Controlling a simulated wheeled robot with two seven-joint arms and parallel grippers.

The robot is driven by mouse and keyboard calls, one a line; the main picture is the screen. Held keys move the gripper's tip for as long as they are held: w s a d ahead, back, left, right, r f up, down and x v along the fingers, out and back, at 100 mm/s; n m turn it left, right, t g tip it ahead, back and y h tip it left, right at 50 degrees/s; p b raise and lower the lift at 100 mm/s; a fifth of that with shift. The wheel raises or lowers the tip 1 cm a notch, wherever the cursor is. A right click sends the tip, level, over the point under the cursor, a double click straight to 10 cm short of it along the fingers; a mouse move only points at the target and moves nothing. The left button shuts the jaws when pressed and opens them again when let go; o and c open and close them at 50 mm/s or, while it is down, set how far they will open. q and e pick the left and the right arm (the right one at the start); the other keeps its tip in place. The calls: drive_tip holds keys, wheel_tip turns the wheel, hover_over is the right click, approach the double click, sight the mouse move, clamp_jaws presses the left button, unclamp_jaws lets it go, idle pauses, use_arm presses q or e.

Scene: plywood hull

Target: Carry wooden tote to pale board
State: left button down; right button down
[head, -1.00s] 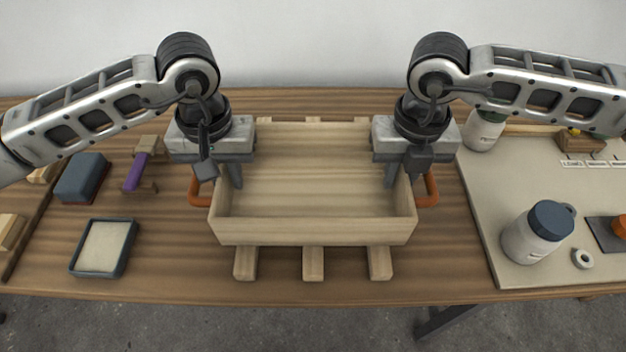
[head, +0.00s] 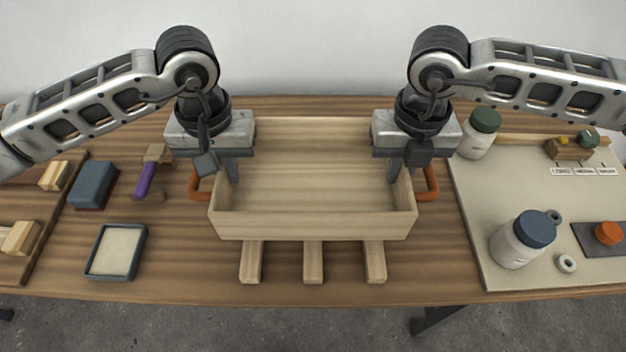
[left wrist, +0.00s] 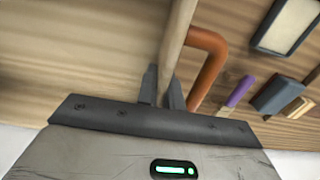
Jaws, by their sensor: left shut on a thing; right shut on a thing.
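The wooden tote (head: 316,226) is an empty, open light-wood box in the middle of the head view, with an orange handle at each end. My left gripper (head: 232,170) is shut on its left end wall and my right gripper (head: 394,170) on its right end wall. The left wrist view shows the left jaws (left wrist: 165,88) pinching the wall's edge (left wrist: 178,35) beside the orange handle (left wrist: 207,65). The tote appears level, above several wooden slats (head: 313,263). The pale board (head: 475,215) lies to the right on the table.
The pale board carries a blue-capped jar (head: 520,242), a green-capped jar (head: 478,138), grey rings and a dark pad (head: 600,240) with an orange piece. Left of the tote are a framed tray (head: 116,252), a blue block (head: 93,185) and a purple-handled tool (head: 146,180).

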use_arm(q)
drive_tip(key=shift+r, duration=0.6)
use_arm(e)
drive_tip(key=shift+r, duration=0.55)
use_arm(q)
drive_tip(key=shift+f, duration=0.1)
